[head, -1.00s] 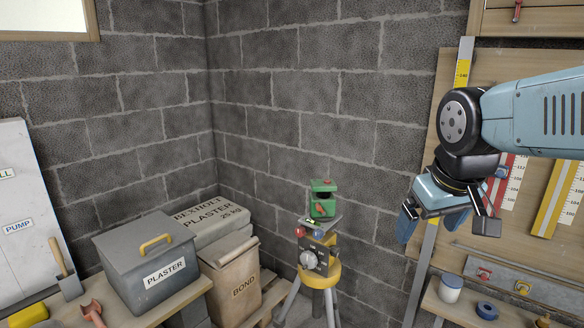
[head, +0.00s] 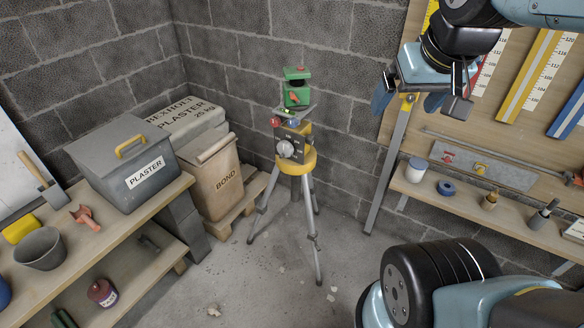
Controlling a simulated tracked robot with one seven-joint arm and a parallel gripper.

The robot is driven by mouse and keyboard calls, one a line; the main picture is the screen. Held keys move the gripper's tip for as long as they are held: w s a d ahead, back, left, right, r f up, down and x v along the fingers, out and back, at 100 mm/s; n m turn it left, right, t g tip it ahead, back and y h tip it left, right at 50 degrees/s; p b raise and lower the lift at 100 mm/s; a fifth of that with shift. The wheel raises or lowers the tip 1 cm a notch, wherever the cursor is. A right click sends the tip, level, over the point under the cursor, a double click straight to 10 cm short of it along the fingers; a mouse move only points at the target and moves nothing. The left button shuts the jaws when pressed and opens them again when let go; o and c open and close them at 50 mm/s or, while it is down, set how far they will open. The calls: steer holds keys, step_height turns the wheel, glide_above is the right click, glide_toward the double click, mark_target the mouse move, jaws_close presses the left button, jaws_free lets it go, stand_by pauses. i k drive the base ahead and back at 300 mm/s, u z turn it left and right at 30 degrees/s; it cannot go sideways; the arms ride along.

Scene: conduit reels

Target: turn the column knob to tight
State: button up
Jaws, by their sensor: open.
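A tripod (head: 313,230) with a yellow head stands on the floor near the room's corner. A dark block on its head carries a round pale knob (head: 286,149) facing me. Above it are small red and blue knobs and a green device (head: 296,88) with a red lever. The markings by the pale knob are too small to read, and I cannot tell which knob is the column knob. My gripper (head: 422,103) is at the upper right, right of the tripod and apart from it. Its jaws are open and empty, pointing down.
A left bench holds a grey plaster box (head: 130,163), trowel and grey bucket (head: 40,249). A right shelf (head: 480,204) holds jars and tools below a rack of rulers. Floor (head: 250,285) before the tripod is mostly clear.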

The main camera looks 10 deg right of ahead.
mark_target(309, 140)
steer(key=z, duration=0.7)
steer(key=k, duration=0.9)
steer(key=u, duration=0.7)
steer(key=i, duration=1)
steer(key=z, duration=0.05)
